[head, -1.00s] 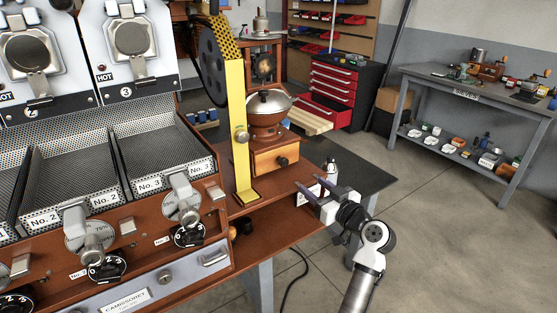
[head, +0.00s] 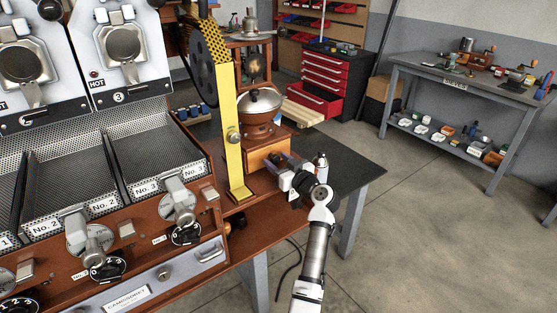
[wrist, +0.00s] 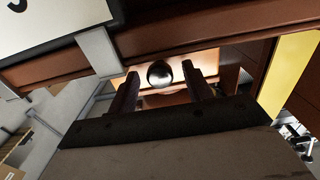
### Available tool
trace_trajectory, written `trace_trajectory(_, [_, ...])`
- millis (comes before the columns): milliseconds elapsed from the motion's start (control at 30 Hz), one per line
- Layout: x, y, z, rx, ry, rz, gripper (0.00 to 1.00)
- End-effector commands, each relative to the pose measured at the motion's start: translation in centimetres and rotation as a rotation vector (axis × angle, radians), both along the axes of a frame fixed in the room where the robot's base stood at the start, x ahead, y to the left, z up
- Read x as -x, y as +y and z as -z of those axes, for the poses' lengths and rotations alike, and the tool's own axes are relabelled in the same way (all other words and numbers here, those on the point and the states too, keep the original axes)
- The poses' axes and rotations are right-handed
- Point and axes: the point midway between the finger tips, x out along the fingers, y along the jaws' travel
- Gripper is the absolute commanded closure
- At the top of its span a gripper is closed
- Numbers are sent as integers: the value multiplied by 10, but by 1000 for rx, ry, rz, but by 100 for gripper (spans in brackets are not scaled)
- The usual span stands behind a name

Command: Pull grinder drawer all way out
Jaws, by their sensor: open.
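The grinder (head: 261,103) stands on the bench, with a copper-coloured top on a wooden box (head: 262,157). My gripper (head: 281,172) is at the front of this box and hides the knob in the head view. In the wrist view, a dark round knob (wrist: 160,74) shows on the lit wooden drawer front (wrist: 146,92). My gripper's two fingers (wrist: 160,80) are open, one on each side of the knob, with gaps visible. The drawer looks shut, but its edges are partly hidden.
A yellow upright guard (head: 236,140) stands just left of the grinder. The roaster trays (head: 70,175) fill the left. Open floor lies to the right.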

Motion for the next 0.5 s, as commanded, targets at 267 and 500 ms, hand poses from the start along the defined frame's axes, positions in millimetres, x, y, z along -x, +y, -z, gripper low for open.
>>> trace_trajectory(267, [-1,1,0,0,0,0,50])
trace_trajectory(500, [-1,1,0,0,0,0,81])
